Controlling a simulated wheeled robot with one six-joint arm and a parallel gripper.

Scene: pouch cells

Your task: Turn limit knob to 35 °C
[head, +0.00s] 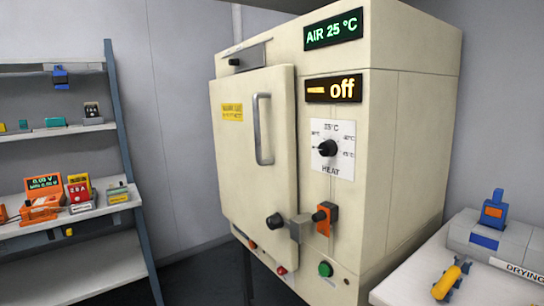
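The limit knob (328,148) is a small black knob on a white dial plate (345,168) on the front of a cream oven (385,130). The plate reads 35 °C at the top and HEAT below. Smaller temperature marks sit at the left and right. The knob's pointer seems to face left, but it is too small to be sure. Above it, an amber display (333,89) reads "off" and a green display (333,31) reads "AIR 25 °C". My gripper is not in view.
The oven door (235,170) is shut, with a grey handle (263,128) and an orange-and-black latch (324,217). A green button (325,269) sits below. Shelves (75,130) with instruments stand left. A bench (410,285) at right holds yellow pliers (447,281) and a grey box (500,240).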

